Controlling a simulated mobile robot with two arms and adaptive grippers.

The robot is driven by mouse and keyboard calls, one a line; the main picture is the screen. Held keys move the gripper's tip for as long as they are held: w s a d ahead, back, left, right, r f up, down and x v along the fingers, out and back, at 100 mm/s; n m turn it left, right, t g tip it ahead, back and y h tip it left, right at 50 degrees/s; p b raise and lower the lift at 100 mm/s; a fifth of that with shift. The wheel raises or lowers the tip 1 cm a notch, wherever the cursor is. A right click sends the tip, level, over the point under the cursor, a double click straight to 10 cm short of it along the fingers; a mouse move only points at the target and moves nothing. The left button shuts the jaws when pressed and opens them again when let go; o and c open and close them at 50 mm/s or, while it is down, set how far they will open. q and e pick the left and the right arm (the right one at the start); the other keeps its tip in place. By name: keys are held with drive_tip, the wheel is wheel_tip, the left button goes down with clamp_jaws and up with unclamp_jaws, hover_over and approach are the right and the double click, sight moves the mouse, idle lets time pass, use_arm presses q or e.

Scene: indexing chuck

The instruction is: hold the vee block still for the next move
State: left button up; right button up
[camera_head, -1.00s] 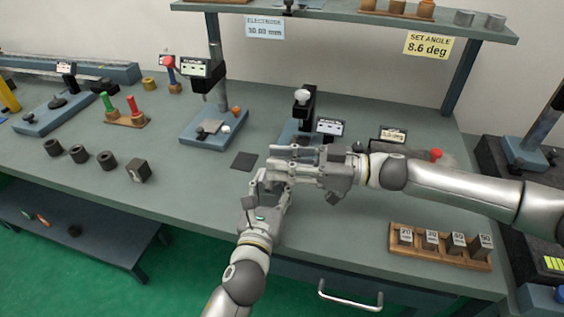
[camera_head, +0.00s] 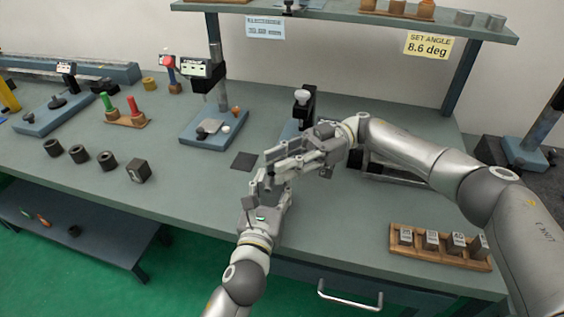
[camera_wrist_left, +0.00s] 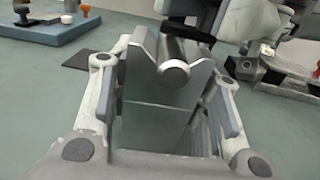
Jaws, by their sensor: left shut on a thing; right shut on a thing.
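The grey steel vee block (camera_wrist_left: 152,125) stands between the two fingers of my left gripper (camera_wrist_left: 160,110), which is shut on it; its notch faces up. A round steel pin (camera_wrist_left: 174,74) lies at the notch, its end towards the left wrist camera. My right gripper (camera_wrist_left: 225,22) shows behind and above the block, shut on the pin; its fingertips are partly hidden. In the head view my left gripper (camera_head: 266,188) comes up from below and my right gripper (camera_head: 280,158) slopes in from the right, close above it. The fingers mostly hide the block there.
A dark square pad (camera_head: 244,161) lies just behind the grippers. A black stand (camera_head: 305,103) is behind my right gripper. A wooden rack of labelled blocks (camera_head: 440,255) sits at front right. Several dark rings (camera_head: 80,154) lie at left.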

use_arm(q)
drive_tip(key=shift+d+f, duration=0.1)
drive_tip(key=shift+f, duration=0.2)
use_arm(e)
drive_tip(key=shift+g, duration=0.3)
drive_tip(key=o, duration=1)
drive_tip(key=shift+r, duration=0.1)
wheel_tip(320, 180, up, 10)
drive_tip(key=shift+s+f, duration=0.1)
use_arm(q)
drive_tip(key=o, duration=1.2)
drive_tip(key=shift+r, duration=0.15)
